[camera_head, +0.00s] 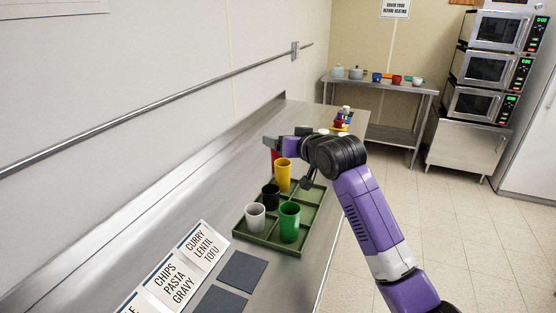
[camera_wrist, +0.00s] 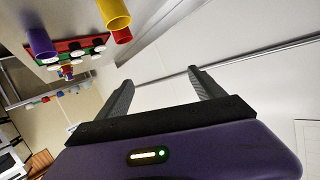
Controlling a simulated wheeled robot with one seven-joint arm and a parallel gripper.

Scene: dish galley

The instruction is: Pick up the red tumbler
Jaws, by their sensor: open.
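The red tumbler (camera_head: 275,157) stands behind the yellow tumbler (camera_head: 283,176) at the far end of the green divided tray (camera_head: 262,238), and is mostly hidden by it. In the wrist view a red piece (camera_wrist: 122,36) shows at the top, beside the yellow tumbler (camera_wrist: 114,12). My gripper (camera_head: 268,141) is above and close to the red tumbler's top, pointing left toward the wall. In the wrist view my gripper (camera_wrist: 160,78) has its two fingers apart with nothing between them. I cannot tell the exact gap to the tumbler.
Black (camera_head: 270,195), white (camera_head: 255,217) and green (camera_head: 289,222) tumblers stand in the tray's near part. Label cards (camera_head: 172,283) and dark mats (camera_head: 243,271) lie in front. A purple tumbler (camera_wrist: 40,42) shows in the wrist view. The wall rail (camera_head: 160,103) runs behind the counter.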

